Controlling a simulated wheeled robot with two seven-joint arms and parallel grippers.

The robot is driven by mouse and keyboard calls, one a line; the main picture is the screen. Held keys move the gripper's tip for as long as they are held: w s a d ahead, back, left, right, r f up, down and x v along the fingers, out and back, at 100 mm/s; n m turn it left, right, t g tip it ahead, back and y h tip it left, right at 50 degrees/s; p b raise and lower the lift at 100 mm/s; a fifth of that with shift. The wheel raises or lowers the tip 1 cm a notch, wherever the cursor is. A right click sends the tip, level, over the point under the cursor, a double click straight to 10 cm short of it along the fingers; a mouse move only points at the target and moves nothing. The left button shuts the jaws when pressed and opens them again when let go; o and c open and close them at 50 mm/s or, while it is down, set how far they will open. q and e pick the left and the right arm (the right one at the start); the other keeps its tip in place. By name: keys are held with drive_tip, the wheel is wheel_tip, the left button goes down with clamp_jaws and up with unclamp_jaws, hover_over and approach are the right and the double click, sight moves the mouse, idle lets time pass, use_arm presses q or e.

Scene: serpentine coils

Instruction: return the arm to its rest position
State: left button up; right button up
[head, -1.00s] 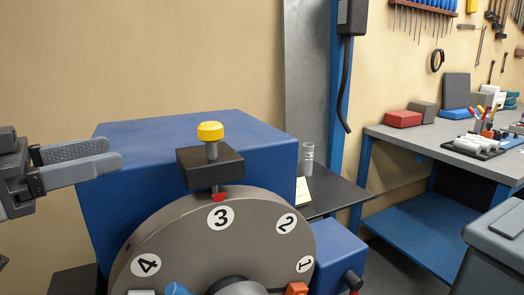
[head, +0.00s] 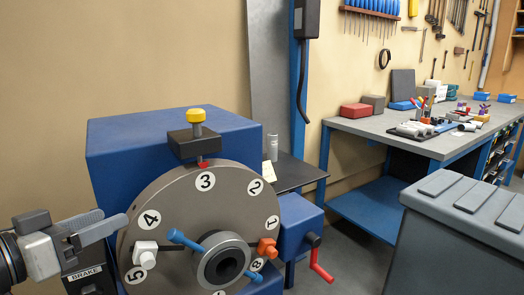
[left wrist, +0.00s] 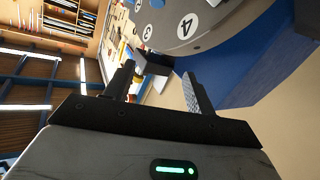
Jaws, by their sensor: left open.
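My left gripper (head: 114,220) is at the lower left of the head view, its two grey fingers apart with nothing seen between them. In the picture it overlaps the left edge of the blue machine and ends just left of the grey numbered dial (head: 188,225). I cannot tell how far apart they are in depth. In the left wrist view the open fingers (left wrist: 158,74) point toward the dial (left wrist: 170,22), with number 4 showing. My right gripper is not in view.
The blue machine housing (head: 120,140) carries a yellow-topped plunger (head: 196,116) above the dial. A red crank (head: 321,272) sticks out at its right. A black plate marked BRAKE (head: 86,281) is below my gripper. A workbench (head: 440,148) and grey bin (head: 440,235) stand right.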

use_arm(q)
drive_tip(key=shift+n+g+y, duration=0.4)
drive_tip(key=shift+n+y, duration=0.5)
drive_tip(key=f, duration=0.6)
drive_tip(key=d+f, duration=0.1)
drive_tip(key=f, duration=0.3)
drive_tip(key=shift+w, duration=0.4)
drive_tip(key=s+d+f+g+y, duration=0.1)
drive_tip(key=s+d+f, duration=0.2)
drive_tip(key=f, duration=0.4)
drive_tip(key=s+d+f+g+p, duration=0.1)
drive_tip(key=s+d+f, duration=0.3)
drive_tip(key=s+f, duration=0.2)
drive_tip(key=s+d+f+g+y, duration=0.1)
drive_tip(key=s+d+f, duration=0.2)
drive_tip(key=f, duration=0.5)
drive_tip(key=shift+s+d+f+m+y+p, duration=0.3)
drive_tip(key=shift+s+m+p, duration=0.1)
drive_tip(key=shift+s, duration=0.5)
